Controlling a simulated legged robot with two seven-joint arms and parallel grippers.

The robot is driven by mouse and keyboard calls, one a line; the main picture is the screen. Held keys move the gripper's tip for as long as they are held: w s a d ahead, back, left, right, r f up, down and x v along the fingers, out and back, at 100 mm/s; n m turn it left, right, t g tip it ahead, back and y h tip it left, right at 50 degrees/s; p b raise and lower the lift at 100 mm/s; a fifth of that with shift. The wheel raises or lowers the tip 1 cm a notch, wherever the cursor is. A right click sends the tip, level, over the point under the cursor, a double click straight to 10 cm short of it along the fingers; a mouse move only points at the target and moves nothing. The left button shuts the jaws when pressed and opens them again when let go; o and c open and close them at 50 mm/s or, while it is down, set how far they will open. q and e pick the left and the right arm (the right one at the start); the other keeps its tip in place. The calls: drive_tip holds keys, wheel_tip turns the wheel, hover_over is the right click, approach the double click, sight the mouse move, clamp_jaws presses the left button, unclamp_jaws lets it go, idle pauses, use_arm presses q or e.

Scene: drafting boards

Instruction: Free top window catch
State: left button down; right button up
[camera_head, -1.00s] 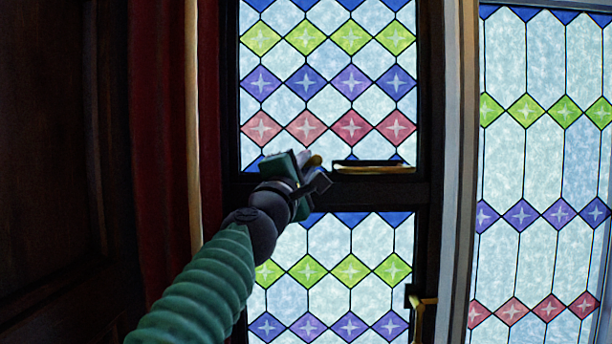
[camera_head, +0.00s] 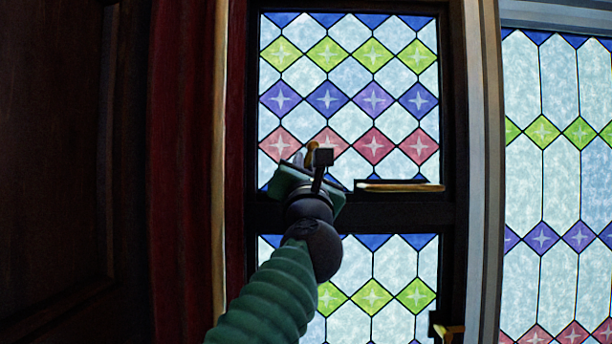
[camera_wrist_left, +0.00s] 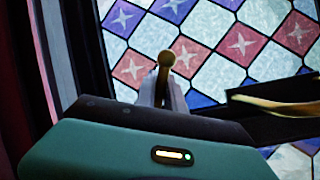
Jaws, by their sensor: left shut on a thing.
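My left gripper (camera_head: 314,160) is in front of the lower left part of the top window (camera_head: 372,75). It is shut on a small brass knob-ended piece (camera_head: 310,154), which looks like the catch's handle. In the left wrist view the round brass knob (camera_wrist_left: 166,59) stands up between the fingertips (camera_wrist_left: 163,85). The gripper hides the base of this piece, so I cannot tell how it joins the frame. A horizontal brass bar (camera_head: 400,187) on a dark mount lies along the top window's bottom rail, right of the gripper. My right gripper is not in view.
A lower window (camera_head: 375,270) with a brass handle (camera_head: 450,330) at its right is below the dark rail (camera_head: 400,214). A red curtain (camera_head: 180,170) and pale pole (camera_head: 219,150) are close on the left. Another stained-glass window (camera_head: 560,180) is at right.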

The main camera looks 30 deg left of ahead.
use_arm(q)
drive_tip(key=shift+s+a+r+n+g+y, duration=0.25)
drive_tip(key=shift+n+g+y, duration=0.2)
drive_tip(key=shift+n, duration=0.65)
drive_tip(key=shift+s+a+r+n+g+y, duration=0.25)
drive_tip(key=shift+n+g+y, duration=0.2)
drive_tip(key=shift+n, duration=0.65)
drive_tip(key=shift+s+a+r+n+g+y, duration=0.25)
drive_tip(key=shift+n+g+y, duration=0.2)
drive_tip(key=shift+n, duration=0.65)
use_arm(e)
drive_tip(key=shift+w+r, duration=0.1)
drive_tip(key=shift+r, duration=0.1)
use_arm(q)
drive_tip(key=shift+a, duration=0.1)
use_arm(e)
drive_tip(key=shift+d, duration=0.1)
